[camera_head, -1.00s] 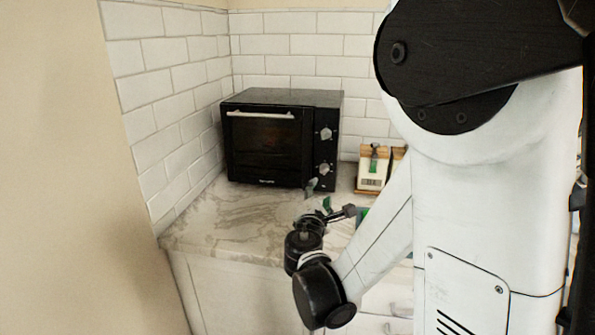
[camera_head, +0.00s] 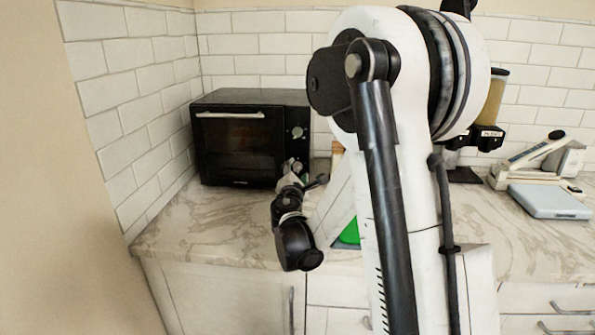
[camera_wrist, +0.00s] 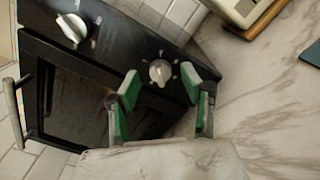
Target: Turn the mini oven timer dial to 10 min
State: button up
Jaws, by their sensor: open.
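The black mini oven (camera_head: 235,150) stands in the corner on the counter, its dial panel at the right of its front. The upper dial (camera_head: 297,132) shows in the head view and in the wrist view (camera_wrist: 72,28). The lower dial (camera_wrist: 160,72), silver with white marks around it, lies between my gripper's green fingertips in the wrist view. My gripper (camera_wrist: 163,77) is open in front of this dial, with gaps at both sides; contact cannot be told. In the head view my gripper (camera_head: 293,172) partly covers the lower dial. The dial lettering is too small to read.
The marble counter (camera_head: 190,225) is clear in front of the oven. A pale boxy item on a wooden base (camera_wrist: 245,12) stands beside the oven. Farther right are a dispenser (camera_head: 492,100) and a grey-blue flat device (camera_head: 548,200). A tiled wall (camera_head: 140,100) closes the left side.

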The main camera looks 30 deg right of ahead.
jog(key=shift+w+d, duration=0.4)
jog(key=shift+w, duration=0.1)
grip_shut()
jog(key=shift+f+m+b, duration=0.1)
jog(key=shift+m+b, duration=0.45)
jog(key=shift+m, duration=0.55)
grip_release()
jog(key=v, duration=1.2)
